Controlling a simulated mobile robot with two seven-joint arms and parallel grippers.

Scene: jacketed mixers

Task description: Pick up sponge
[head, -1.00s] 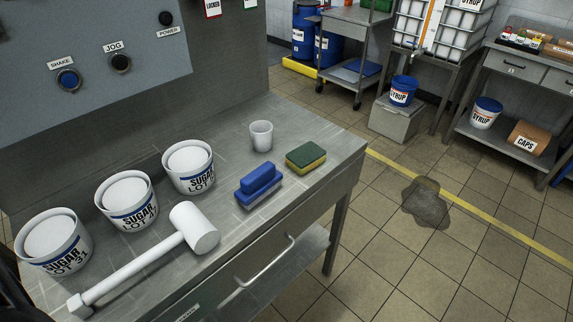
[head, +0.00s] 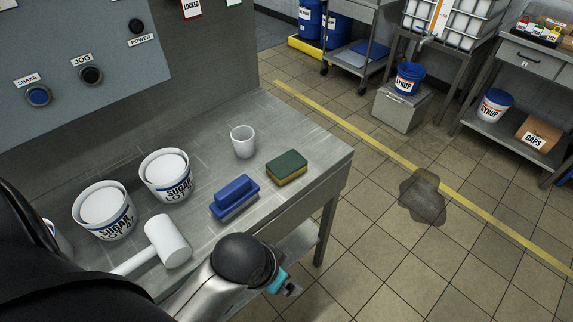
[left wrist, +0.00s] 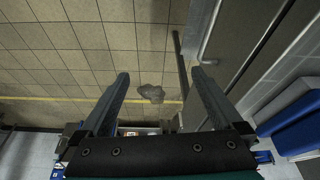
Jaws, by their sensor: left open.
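The sponge (head: 287,167), green on top and yellow below, lies near the far right corner of the steel bench (head: 318,158). My left gripper (head: 289,288) is in front of the bench's front edge, apart from the sponge and nearer the camera. In the left wrist view the two fingers of this gripper (left wrist: 160,75) are spread with nothing between them, over the tiled floor. I cannot make out the sponge in the left wrist view. My right gripper is not in view.
A blue brush (head: 234,197) lies left of the sponge, with a white cup (head: 243,141) behind. A white mallet (head: 168,241) and sugar tubs (head: 166,174) stand further left. A dark puddle (head: 423,198) is on the floor to the right.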

